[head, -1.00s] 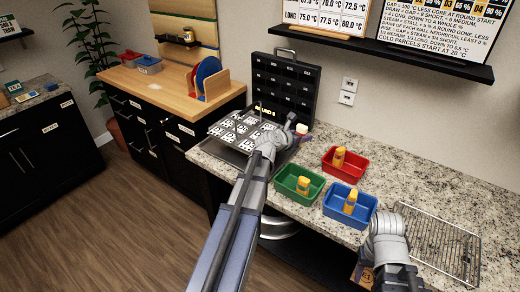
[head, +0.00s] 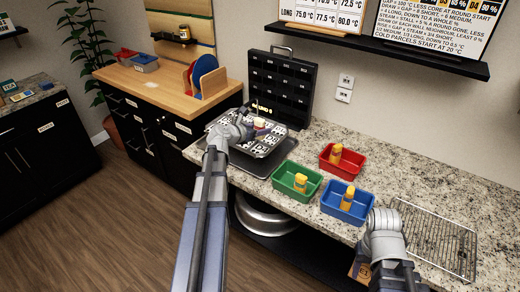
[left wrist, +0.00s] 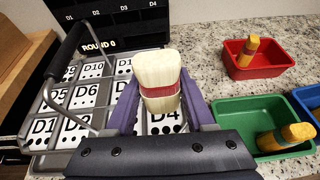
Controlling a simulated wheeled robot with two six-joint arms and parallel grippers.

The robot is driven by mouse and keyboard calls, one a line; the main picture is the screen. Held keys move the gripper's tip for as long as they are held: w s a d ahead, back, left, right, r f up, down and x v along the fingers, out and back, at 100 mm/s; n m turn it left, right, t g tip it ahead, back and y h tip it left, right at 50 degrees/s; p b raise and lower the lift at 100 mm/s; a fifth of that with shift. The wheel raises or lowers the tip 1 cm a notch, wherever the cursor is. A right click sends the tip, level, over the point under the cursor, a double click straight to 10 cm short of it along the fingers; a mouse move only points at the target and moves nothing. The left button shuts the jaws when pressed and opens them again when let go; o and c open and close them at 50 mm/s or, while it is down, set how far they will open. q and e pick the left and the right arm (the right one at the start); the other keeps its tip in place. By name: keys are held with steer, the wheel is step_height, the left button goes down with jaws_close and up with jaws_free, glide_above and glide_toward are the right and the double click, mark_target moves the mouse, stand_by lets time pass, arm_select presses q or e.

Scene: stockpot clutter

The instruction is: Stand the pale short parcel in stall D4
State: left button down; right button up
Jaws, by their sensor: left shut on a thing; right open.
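The pale short parcel (left wrist: 158,75) is cream with a red band. My left gripper (left wrist: 161,98) is shut on it, with one purple finger on each side. In the head view the parcel (head: 260,122) is over the right part of the stall tray (head: 270,146). In the left wrist view the D4 label (left wrist: 166,116) shows just below the parcel, between the fingers. I cannot tell how far the parcel's base is above the stall floor. My right gripper (head: 385,222) is open above the counter's front right; its fingers are mostly hidden.
A black pigeonhole board (head: 281,85) stands behind the tray, and a wire handle (left wrist: 70,75) rises at the tray's left. Green (head: 297,181), red (head: 342,160) and blue (head: 347,203) bins, each with a yellow parcel, stand to the right. A wire rack (head: 435,240) lies further right.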

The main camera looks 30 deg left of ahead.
mark_target(260, 151)
arm_select(q)
steer(key=shift+f+b, duration=2.6)
steer(key=shift+f, duration=0.65)
arm_select(e)
step_height(260, 151, down, 6)
steer(key=shift+f, duration=0.25)
arm_select(q)
steer(key=shift+f, duration=0.2)
steer(key=shift+c, duration=1.3)
jaws_free()
arm_select(e)
steer(key=shift+f, duration=0.15)
arm_select(q)
steer(key=shift+r, duration=0.1)
steer(key=shift+r, duration=0.15)
steer(key=p+v, duration=0.4)
steer(key=v, duration=0.8)
steer(key=shift+p, duration=0.3)
arm_select(e)
step_height(260, 151, up, 5)
steer(key=shift+f, duration=0.1)
arm_select(q)
steer(key=shift+a, duration=0.1)
